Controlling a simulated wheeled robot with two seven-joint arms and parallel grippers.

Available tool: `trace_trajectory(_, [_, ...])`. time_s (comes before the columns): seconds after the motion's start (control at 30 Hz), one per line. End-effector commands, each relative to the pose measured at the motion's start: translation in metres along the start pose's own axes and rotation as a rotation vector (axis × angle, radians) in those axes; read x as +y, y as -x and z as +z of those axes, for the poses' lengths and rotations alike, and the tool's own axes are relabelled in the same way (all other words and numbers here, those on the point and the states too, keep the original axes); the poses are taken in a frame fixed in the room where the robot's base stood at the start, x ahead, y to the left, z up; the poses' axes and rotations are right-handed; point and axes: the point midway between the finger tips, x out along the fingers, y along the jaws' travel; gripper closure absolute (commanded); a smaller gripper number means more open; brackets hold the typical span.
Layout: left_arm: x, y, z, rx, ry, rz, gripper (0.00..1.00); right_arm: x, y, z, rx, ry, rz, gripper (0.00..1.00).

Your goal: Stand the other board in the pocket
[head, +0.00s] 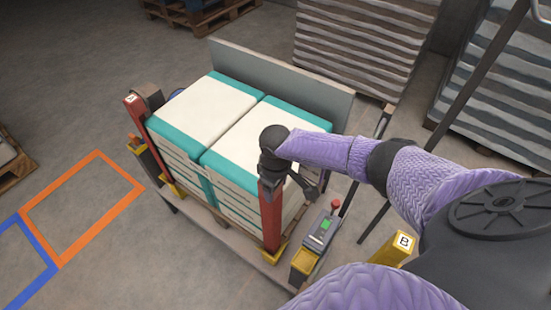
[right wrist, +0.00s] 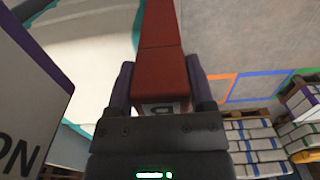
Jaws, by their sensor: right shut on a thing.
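My right gripper (head: 282,178) is shut on a red board (head: 270,218), which stands about upright at the near right corner of the sack stack. In the right wrist view, the board (right wrist: 160,60) runs between the fingers of the gripper (right wrist: 162,88), a white label close to them. The board's foot is at a yellow pocket (head: 276,251); I cannot tell how deep it sits. Another red board (head: 135,106), labelled A, stands upright at the stack's left corner. The stack of white and teal sacks (head: 205,115) lies between the boards. My left gripper is not in view.
A grey panel (head: 290,82) stands behind the stack. A control box (head: 322,230) with a green screen and a yellow bin (head: 302,265) are right of the held board. A yellow holder marked B (head: 402,246) is farther right. Floor outlined in orange (head: 82,180) is clear.

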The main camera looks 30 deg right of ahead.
Motion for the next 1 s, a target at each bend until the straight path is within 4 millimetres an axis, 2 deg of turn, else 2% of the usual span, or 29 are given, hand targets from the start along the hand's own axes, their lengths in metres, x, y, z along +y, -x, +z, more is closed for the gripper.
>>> trace_trajectory(0.1, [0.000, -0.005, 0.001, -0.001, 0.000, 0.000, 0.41, 0.000, -0.007, 0.000, -0.001, -0.001, 0.000, 1.00])
trace_trajectory(0.3, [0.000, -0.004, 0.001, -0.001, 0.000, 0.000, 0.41, 0.000, -0.007, 0.000, 0.000, 0.000, 0.000, 1.00])
trace_trajectory(0.33, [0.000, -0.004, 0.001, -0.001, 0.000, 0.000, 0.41, 0.000, -0.007, 0.000, 0.000, 0.000, 0.000, 0.27])
trace_trajectory(0.47, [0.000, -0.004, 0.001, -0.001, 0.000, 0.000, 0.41, 0.000, -0.007, 0.000, 0.000, 0.000, 0.000, 0.00])
trace_trajectory(0.77, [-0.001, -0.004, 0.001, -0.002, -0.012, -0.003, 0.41, 0.000, -0.006, 0.000, 0.000, 0.000, 0.000, 0.00])
trace_trajectory(1.0, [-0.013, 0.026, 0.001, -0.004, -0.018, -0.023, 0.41, 0.000, 0.062, -0.001, 0.004, 0.000, 0.001, 0.00])
